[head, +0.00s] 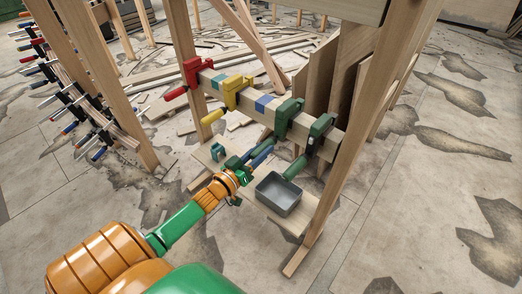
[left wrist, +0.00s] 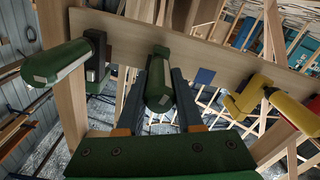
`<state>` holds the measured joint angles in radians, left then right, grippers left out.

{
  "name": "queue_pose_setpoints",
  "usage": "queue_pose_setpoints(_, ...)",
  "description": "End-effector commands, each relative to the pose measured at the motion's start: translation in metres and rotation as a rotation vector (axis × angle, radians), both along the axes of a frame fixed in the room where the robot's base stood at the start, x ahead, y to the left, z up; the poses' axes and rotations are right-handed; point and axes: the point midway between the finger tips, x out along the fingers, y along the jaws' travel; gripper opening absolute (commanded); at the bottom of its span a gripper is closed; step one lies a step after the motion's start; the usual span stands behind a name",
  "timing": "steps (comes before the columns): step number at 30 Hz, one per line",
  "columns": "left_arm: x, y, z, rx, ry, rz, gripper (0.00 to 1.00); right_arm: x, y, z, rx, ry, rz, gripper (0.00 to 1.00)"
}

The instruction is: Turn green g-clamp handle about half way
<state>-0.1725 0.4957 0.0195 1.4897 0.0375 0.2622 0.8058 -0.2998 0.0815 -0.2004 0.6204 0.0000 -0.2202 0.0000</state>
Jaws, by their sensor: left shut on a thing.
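Two green g-clamps sit side by side on a wooden beam in the head view: one (head: 287,117) beside the yellow clamp, and a darker one (head: 319,130) at the right end. My left gripper (head: 262,153) reaches up from the lower left to the green clamp beside the yellow one. In the left wrist view its two fingers stand on either side of that clamp's green handle (left wrist: 160,83), shut on it. The other green clamp's handle (left wrist: 55,63) sticks out at the left there, free. My right gripper is not in view.
A red clamp (head: 190,75) and a yellow clamp (head: 231,92) are on the same beam (head: 267,104). Upright wooden posts flank the beam. A rack of clamps (head: 85,110) stands at the left.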

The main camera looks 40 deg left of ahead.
Motion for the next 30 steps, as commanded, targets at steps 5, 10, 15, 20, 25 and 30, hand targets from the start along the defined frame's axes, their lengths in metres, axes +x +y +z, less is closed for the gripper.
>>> queue_pose_setpoints(5,0.0,0.0,0.0,0.056,-0.002,0.001,0.0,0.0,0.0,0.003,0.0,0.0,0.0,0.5)
queue_pose_setpoints(10,0.0,0.0,0.001,0.174,-0.008,0.001,0.0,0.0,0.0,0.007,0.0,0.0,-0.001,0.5)
queue_pose_setpoints(15,0.0,0.0,0.001,0.328,-0.019,0.001,0.0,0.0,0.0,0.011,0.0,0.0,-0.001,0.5)
queue_pose_setpoints(20,0.0,0.0,0.0,0.482,-0.027,0.001,0.0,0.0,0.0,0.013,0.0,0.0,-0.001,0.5)
queue_pose_setpoints(25,0.0,-0.001,0.0,0.644,-0.038,0.001,0.0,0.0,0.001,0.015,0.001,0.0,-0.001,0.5)
queue_pose_setpoints(30,0.0,0.0,-0.001,0.806,-0.045,0.0,0.0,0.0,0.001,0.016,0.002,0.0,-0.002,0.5)
